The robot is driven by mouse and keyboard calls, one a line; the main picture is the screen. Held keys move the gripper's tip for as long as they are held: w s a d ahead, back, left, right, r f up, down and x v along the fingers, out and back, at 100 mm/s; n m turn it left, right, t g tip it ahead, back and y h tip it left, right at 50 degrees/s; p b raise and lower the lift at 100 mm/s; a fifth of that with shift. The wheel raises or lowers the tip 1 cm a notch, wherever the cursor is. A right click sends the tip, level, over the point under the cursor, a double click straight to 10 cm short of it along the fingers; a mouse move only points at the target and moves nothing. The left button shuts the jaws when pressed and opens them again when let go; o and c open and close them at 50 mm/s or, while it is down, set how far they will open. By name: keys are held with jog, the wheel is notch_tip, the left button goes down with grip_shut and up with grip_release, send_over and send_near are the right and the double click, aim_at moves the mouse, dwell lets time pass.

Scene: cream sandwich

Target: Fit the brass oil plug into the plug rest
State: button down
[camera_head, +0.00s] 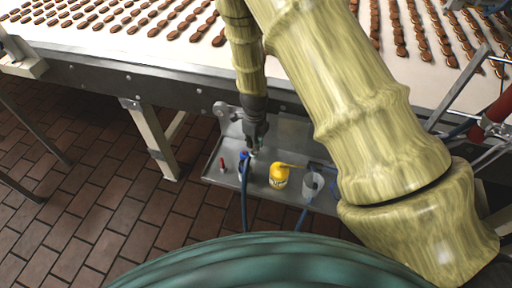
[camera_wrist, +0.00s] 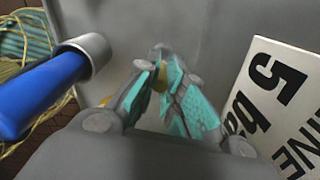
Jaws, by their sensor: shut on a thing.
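My gripper (camera_wrist: 160,82) is shut on the brass oil plug (camera_wrist: 161,74), a small yellow-brown piece between the teal finger pads in the wrist view. The fingers hide most of the plug. In the head view my gripper (camera_head: 254,148) points down over the back of the grey metal tray (camera_head: 212,170), and the plug is too small to make out there. I cannot pick out the plug rest for sure in either view. The gap between the fingertips and the tray surface cannot be told.
A blue cylinder with a grey collar (camera_wrist: 42,92) stands close left of my gripper. A white sign (camera_wrist: 280,100) lies right. The tray also holds a red-tipped item (camera_head: 222,165), a yellow oil can (camera_head: 279,174) and a clear cup (camera_head: 312,184). A conveyor (camera_head: 120,45) runs behind.

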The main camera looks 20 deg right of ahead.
notch_tip(320, 180, down, 3)
jog(key=shift+w+f+p, duration=0.1)
jog(key=shift+f+p, duration=0.1)
jog(key=shift+p, duration=0.1)
jog(key=shift+w+f, duration=0.15)
jog(key=shift+f, duration=0.1)
jog(key=c, duration=1.5)
grip_release()
jog(key=shift+c, duration=0.2)
jog(key=shift+r, duration=0.1)
jog(key=shift+r+b, duration=0.95)
jog(key=shift+r, duration=5.05)
